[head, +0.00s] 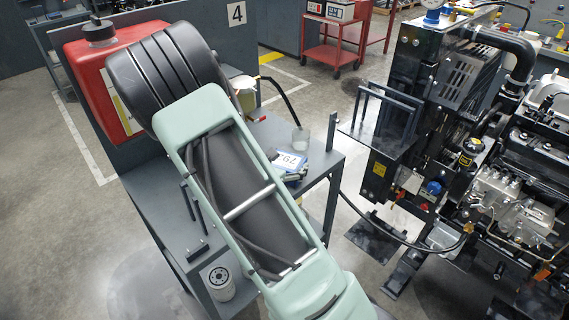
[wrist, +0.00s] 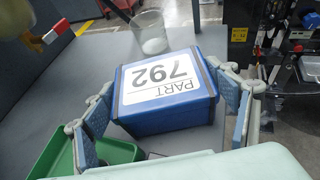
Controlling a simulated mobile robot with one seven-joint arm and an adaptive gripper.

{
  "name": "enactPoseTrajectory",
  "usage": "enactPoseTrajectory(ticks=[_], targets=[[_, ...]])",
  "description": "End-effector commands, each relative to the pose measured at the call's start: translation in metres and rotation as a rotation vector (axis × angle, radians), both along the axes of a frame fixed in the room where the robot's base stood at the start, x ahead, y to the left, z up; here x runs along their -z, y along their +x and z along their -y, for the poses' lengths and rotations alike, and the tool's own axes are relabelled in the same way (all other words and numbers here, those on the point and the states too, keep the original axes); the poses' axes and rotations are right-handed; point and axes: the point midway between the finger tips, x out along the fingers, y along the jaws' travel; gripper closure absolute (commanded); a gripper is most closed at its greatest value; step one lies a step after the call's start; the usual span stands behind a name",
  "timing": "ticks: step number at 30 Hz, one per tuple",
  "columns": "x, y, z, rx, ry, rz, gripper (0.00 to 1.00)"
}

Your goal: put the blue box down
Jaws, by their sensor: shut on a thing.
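The blue box (wrist: 165,122) has a white label reading "PART 792" and sits between the two finger pads of my gripper (wrist: 166,104) in the wrist view. My gripper is shut on it from both sides. The box is over the grey bench top (wrist: 90,65); I cannot tell whether its underside touches the surface. In the head view the blue box (head: 290,166) shows in part beyond my arm, which hides most of my gripper and the box's left side.
A clear glass jar (wrist: 150,34) stands on the bench just beyond the box. A green tray (wrist: 112,151) lies close by at the lower left. A red container (head: 95,80) stands behind my arm. A diesel engine (head: 510,190) is to the right, across a floor gap.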

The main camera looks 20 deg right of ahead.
Motion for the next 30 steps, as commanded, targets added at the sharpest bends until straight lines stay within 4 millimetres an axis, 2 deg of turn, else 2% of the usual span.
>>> enactPoseTrajectory(ticks=[9, 10, 15, 26, 30], targets=[[0.002, 0.001, 0.0, 0.001, -0.002, 0.004, 0.62], [0.003, 0.0, 0.0, 0.0, 0.0, 0.001, 0.2], [0.002, 0.0, 0.0, 0.0, 0.001, 0.001, 0.03], [-0.003, 0.0, 0.0, 0.0, 0.0, 0.001, 0.03], [-0.009, -0.012, -0.016, -0.003, 0.002, 0.002, 0.03]])
